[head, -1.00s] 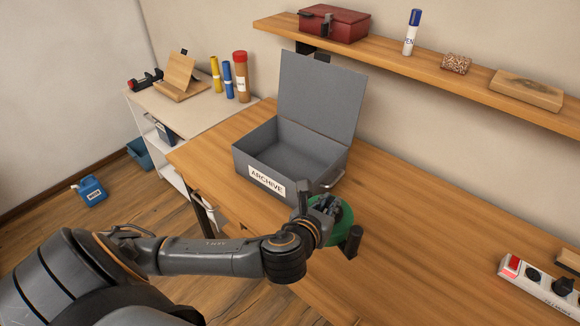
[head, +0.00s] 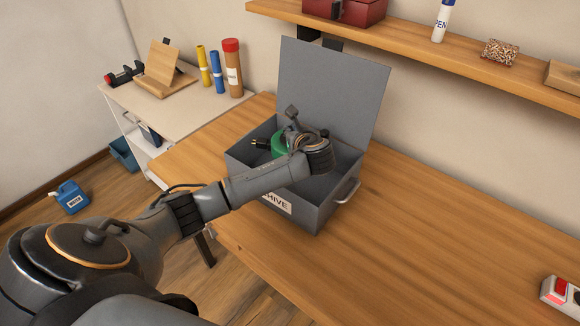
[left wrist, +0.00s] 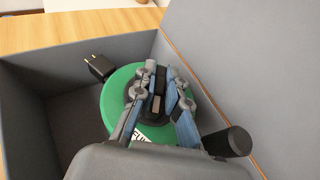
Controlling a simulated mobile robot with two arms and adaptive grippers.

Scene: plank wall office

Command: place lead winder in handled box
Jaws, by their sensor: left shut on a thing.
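The lead winder is a green disc with a black hub, a dark handle knob and a black plug. In the head view the winder (head: 279,146) is partly hidden by my arm; the left wrist view shows the winder (left wrist: 118,100) more fully. My left gripper (left wrist: 159,92) is shut on its hub. The handled box is a grey box (head: 318,207) marked ARCHIVE, lid upright at the back, metal handle at its right side. The winder is over or inside the box opening; I cannot tell whether it touches the floor. My right gripper is not in view.
The wooden desk (head: 420,235) is clear to the right of the box, up to a power strip (head: 562,296). A shelf (head: 420,62) hangs above with a red case and a pen. A white side table (head: 185,110) stands at left.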

